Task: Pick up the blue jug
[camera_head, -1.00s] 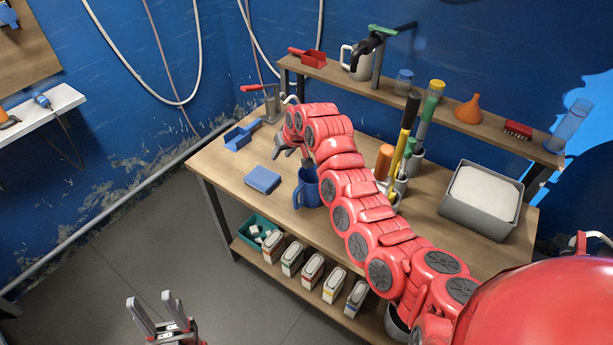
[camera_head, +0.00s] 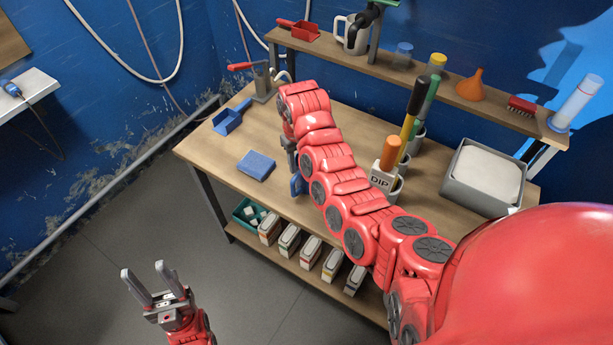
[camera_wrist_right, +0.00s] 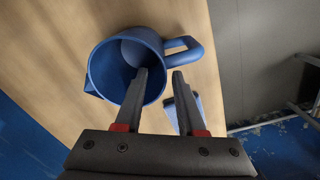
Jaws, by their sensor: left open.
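The blue jug (camera_wrist_right: 98,75) stands on the wooden table in the right wrist view, open top toward the camera, its handle (camera_wrist_right: 188,48) at the upper right. In the head view only a blue sliver of the jug (camera_head: 295,186) shows, the rest hidden behind my right arm. My right gripper (camera_wrist_right: 161,71) is open over the jug: its left finger overlaps the jug's opening, its right finger is just outside the rim below the handle. Contact cannot be told. My left gripper (camera_head: 143,274) is open and empty, away from the table over the floor.
A blue sponge-like block (camera_head: 256,165) and a blue scoop (camera_head: 230,119) lie left of the jug. A grey bin (camera_head: 452,193) and a holder with tall tools (camera_head: 388,178) stand to the right.

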